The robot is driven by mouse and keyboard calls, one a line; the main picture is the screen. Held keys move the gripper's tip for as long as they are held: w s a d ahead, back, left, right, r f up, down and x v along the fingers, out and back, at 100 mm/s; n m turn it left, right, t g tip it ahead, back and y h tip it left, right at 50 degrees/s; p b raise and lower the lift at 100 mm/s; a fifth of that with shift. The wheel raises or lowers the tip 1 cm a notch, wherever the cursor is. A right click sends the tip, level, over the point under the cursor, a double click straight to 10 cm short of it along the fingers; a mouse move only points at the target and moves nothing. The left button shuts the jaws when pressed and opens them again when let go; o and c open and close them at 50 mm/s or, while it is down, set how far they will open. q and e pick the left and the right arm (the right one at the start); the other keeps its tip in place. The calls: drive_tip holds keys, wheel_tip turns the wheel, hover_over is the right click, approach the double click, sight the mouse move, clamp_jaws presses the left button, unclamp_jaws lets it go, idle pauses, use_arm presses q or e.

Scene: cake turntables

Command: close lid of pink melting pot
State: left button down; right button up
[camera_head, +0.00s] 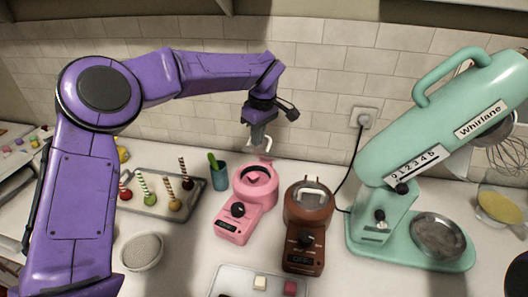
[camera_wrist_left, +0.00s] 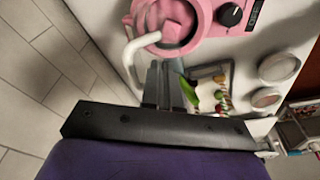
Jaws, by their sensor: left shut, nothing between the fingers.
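The pink melting pot (camera_head: 231,222) stands on the counter left of a brown one. Its top is open and pink contents show inside. Its lid seems raised at the back, seen nearly edge-on, and is hard to make out. In the left wrist view the pink pot (camera_wrist_left: 205,20) is at the top, with a white curved handle (camera_wrist_left: 133,52) beside its rim. My left gripper (camera_head: 260,143) points down behind the pink pot's rim, shut and empty, close to the raised lid. Its fingers (camera_wrist_left: 166,68) show near the handle; I cannot tell whether they touch. My right gripper is not in view.
The brown melting pot (camera_head: 304,222) stands close on the right, its lid down. A green mixer (camera_head: 395,215) is farther right. A green cup (camera_head: 219,178), a cake-pop tray (camera_head: 150,203) and a white bowl (camera_head: 142,250) are left. A sweets tray (camera_head: 230,278) is in front.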

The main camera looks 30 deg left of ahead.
sight(252, 151)
use_arm(q)
drive_tip(key=shift+s+f+b, duration=0.35)
drive_tip(key=shift+s+f, duration=0.25)
drive_tip(key=shift+s, duration=0.3)
drive_tip(key=shift+s+f, duration=1.45)
drive_tip(key=shift+f, duration=0.25)
drive_tip(key=s+r+p, duration=0.3)
drive_tip(key=r+p, duration=0.3)
drive_tip(key=r, duration=0.1)
drive_tip(key=shift+r, duration=0.3)
